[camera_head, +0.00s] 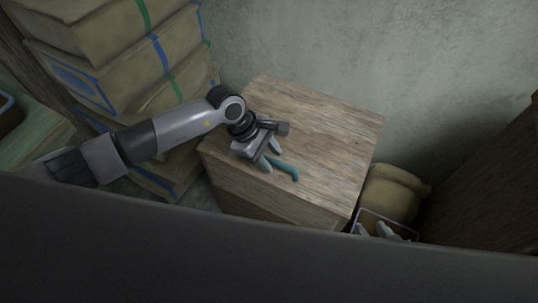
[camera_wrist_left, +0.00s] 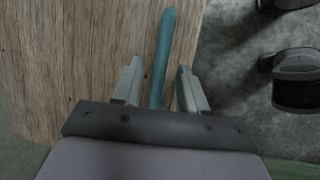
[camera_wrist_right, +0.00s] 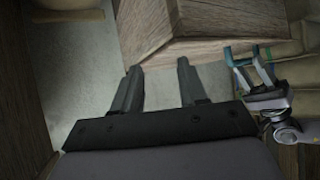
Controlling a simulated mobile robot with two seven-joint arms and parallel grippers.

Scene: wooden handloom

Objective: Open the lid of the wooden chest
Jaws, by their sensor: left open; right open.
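The wooden chest (camera_head: 236,184) stands against the wall, and its lid (camera_head: 325,122) lies flat and closed. A teal handle (camera_head: 285,168) sits at the lid's front edge. My left gripper (camera_head: 272,156) is open over the handle. In the left wrist view the handle (camera_wrist_left: 165,45) runs between the two open fingers (camera_wrist_left: 160,68), with gaps on both sides. My right gripper (camera_wrist_right: 160,66) is open and empty. In the right wrist view its fingers are near a corner of the chest (camera_wrist_right: 205,48), apart from the handle.
Stacked tan bundles with blue and green bands (camera_head: 125,70) stand left of the chest. A tan rounded sack (camera_head: 392,192) sits right of it, near a dark wooden panel (camera_head: 490,185). A grey wall (camera_head: 400,50) is behind. A dark surface crosses the bottom of the head view.

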